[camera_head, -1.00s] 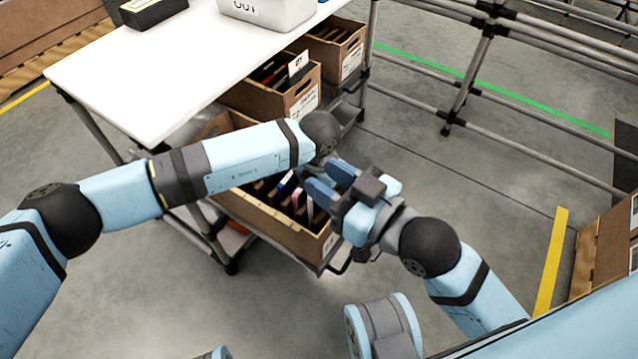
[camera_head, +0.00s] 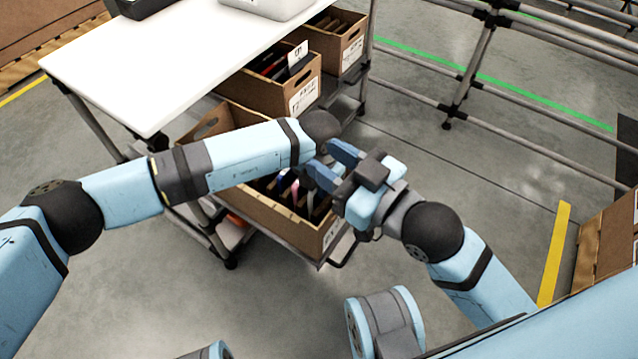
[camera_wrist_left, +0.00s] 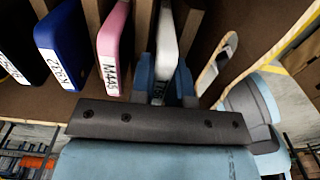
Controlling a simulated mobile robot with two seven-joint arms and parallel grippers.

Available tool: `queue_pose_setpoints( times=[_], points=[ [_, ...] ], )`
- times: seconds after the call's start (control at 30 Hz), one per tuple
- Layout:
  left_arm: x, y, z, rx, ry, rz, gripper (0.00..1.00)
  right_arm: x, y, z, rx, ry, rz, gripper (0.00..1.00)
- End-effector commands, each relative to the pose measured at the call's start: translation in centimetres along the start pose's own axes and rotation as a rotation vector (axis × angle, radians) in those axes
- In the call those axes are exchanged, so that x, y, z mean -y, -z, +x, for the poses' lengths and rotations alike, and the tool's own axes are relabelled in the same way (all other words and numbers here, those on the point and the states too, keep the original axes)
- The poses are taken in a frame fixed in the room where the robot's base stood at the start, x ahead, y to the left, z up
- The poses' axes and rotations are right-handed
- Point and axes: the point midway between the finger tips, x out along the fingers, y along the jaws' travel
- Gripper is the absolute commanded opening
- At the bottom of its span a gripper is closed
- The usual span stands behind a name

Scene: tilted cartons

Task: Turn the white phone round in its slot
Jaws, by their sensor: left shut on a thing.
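The white phone (camera_wrist_left: 167,38) stands on edge in a slot of the front carton (camera_head: 285,222). It is between the fingers of my left gripper (camera_wrist_left: 167,84), which is shut on it; a small label shows at its near end. In the head view my left gripper is mostly hidden below its wrist and behind my right gripper. My right gripper (camera_head: 334,164) is open and empty, just right of the left wrist, above the carton's right end.
A pink phone (camera_wrist_left: 114,45) and a dark blue one (camera_wrist_left: 62,45) stand left of the white phone, with cardboard dividers between. Two more cartons (camera_head: 303,97) (camera_head: 350,57) sit behind on the tilted shelf. A white table (camera_head: 160,70) stands above, left.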

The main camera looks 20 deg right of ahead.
Motion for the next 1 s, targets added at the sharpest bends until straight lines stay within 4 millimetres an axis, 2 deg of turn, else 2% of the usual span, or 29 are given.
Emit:
queue_pose_setpoints(
  times=[1.0],
  points=[
    [0.01,-0.02,0.52,0.001,0.0,0.0,0.0,0.03,-0.38,-0.02,0.001,-0.001,0.003,0.36]
  ],
)
